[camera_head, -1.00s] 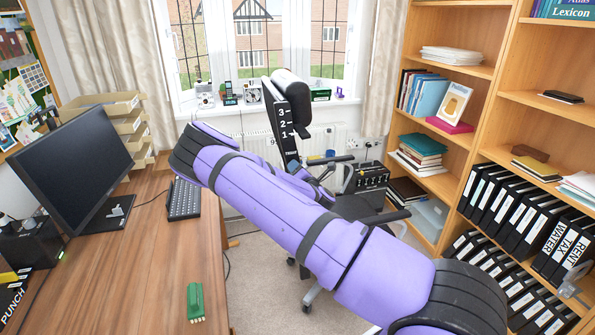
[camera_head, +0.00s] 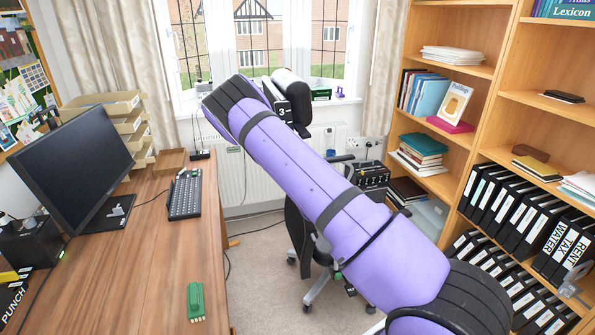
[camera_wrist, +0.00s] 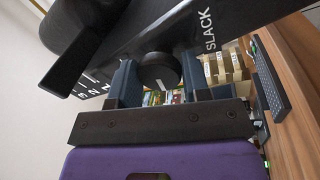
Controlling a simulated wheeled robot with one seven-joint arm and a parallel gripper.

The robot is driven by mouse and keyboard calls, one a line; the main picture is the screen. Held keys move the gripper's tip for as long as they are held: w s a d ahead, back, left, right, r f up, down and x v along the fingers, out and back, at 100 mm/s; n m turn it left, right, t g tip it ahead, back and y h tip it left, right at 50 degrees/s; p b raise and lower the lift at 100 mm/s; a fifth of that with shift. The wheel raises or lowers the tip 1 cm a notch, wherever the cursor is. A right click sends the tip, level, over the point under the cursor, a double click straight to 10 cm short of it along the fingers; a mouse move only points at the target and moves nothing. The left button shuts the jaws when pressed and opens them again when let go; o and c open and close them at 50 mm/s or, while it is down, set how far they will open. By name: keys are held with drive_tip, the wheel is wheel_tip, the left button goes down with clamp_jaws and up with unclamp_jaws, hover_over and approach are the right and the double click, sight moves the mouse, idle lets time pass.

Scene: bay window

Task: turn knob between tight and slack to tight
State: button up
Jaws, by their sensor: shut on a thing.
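The knob (camera_wrist: 158,70) is a dark round one on the black part of the office chair (camera_head: 299,110). In the wrist view it sits between the two blue-grey fingers of my gripper (camera_wrist: 160,78), which is shut on it. The word SLACK (camera_wrist: 210,32) is printed on the black panel to the right of the knob, tilted in this view. The word tight is not visible. In the head view my purple arm hides the knob, my gripper and most of the chair's back; the number 3 still shows.
The desk (camera_head: 160,250) is on the left with a monitor (camera_head: 72,165), a keyboard (camera_head: 185,195) and a green object (camera_head: 196,301). A bookcase (camera_head: 478,75) full of binders stands on the right. Bare carpet (camera_head: 262,255) lies between desk and chair.

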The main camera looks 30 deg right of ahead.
drive_tip(key=shift+a+m+g+h, duration=0.1)
drive_tip(key=shift+m+g+h, duration=0.3)
drive_tip(key=shift+m, duration=2.65)
drive_tip(key=shift+d+m+g+h, duration=0.15)
drive_tip(key=shift+m+g, duration=0.3)
drive_tip(key=shift+m, duration=2.55)
drive_tip(key=shift+a+m+g+h, duration=0.15)
drive_tip(key=shift+m+g+h, duration=0.25)
drive_tip(key=shift+m, duration=2.65)
drive_tip(key=o, duration=0.9)
drive_tip(key=shift+s, duration=0.1)
drive_tip(key=v, duration=1)
drive_tip(key=shift+s+a+r, duration=0.15)
drive_tip(key=shift+s+a, duration=0.05)
drive_tip(key=shift+s, duration=0.1)
drive_tip(key=shift+r, duration=0.1)
